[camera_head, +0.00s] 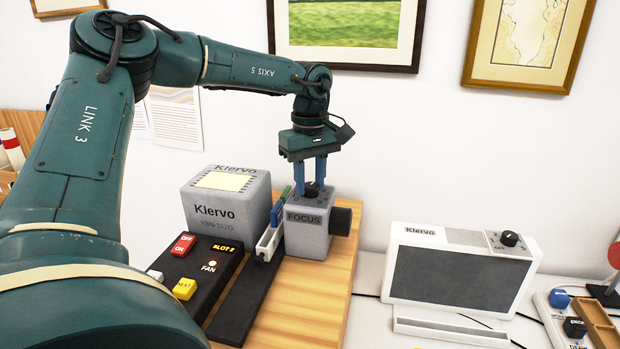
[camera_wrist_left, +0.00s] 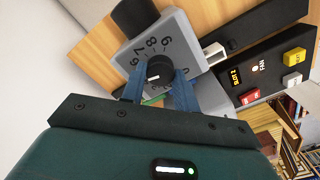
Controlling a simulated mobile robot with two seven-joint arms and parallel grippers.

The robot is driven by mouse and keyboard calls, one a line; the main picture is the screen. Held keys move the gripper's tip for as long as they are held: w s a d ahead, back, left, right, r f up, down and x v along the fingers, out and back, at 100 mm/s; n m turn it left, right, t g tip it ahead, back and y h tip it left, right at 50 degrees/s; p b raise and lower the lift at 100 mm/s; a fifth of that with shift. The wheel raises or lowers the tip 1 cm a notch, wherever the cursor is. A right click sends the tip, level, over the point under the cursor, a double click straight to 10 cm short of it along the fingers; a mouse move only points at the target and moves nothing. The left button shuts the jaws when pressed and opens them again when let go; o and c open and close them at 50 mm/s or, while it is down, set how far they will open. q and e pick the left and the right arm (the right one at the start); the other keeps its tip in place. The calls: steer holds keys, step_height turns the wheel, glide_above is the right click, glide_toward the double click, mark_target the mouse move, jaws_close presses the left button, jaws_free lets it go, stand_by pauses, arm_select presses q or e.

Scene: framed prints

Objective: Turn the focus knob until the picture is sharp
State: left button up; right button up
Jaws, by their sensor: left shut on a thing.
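The focus knob (camera_head: 311,190) is a small black dial on top of the grey box labelled FOCUS (camera_head: 304,235). In the left wrist view the knob (camera_wrist_left: 154,70) has a white pointer mark and a ring of numbers around it. My left gripper (camera_head: 311,181) points down from above, with its blue fingers on either side of the knob, shut on it. The fingers hide part of the knob and dial. A white Klervo unit (camera_head: 456,278) at the right has a plain dark grey screen, with no picture visible on it. My right gripper is not in view.
A grey Klervo box (camera_head: 228,208) stands left of the focus box. Before it lies a black panel (camera_head: 215,258) with red and yellow buttons. A slide rail (camera_head: 247,300) runs beside the focus box. Wooden bench (camera_head: 322,300) is bare in front. Framed prints hang behind.

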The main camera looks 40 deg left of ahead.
mark_target(310, 185)
arm_select(q)
steer(key=shift+m, duration=0.3)
steer(key=o, duration=1)
steer(key=shift+c, duration=0.2)
steer(key=shift+r, duration=0.1)
step_height(310, 185, up, 13)
stand_by(0.5)
